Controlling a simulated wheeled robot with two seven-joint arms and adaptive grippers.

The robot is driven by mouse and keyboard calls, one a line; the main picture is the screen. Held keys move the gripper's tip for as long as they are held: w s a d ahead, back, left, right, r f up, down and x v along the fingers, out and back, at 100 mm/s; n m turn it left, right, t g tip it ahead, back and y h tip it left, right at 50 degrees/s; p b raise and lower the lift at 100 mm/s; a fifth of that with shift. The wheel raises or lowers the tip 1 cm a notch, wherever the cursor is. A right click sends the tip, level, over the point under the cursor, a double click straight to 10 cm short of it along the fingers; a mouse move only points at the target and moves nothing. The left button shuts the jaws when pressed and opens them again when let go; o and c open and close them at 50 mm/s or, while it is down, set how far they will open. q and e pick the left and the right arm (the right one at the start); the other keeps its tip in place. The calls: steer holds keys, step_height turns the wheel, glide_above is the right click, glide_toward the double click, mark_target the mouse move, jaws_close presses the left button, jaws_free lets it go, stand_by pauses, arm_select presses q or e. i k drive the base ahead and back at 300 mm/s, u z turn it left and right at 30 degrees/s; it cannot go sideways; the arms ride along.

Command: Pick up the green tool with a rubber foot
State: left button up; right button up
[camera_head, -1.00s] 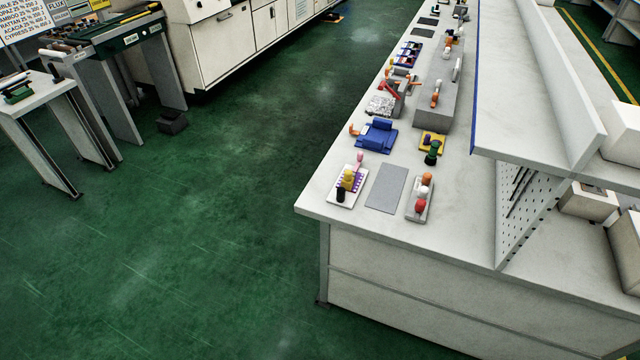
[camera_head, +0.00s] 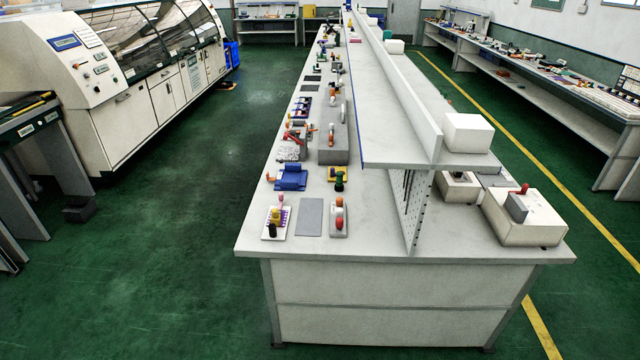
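Neither of my grippers shows in the head view.
The white workbench (camera_head: 290,250) has a raised shelf (camera_head: 400,130) along its middle, right of the tool. A blue fixture (camera_head: 291,178), a flat grey mat (camera_head: 309,217) and a white tray (camera_head: 266,233) of small tools lie nearby.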

mark_target(339, 187)
steer(key=u, duration=0.65)
steer(key=i, duration=0.8)
steer(key=u, duration=0.7)
steer(key=i, duration=0.9)
steer(key=z, duration=0.45)
steer(key=i, duration=0.8)
steer(key=z, duration=0.65)
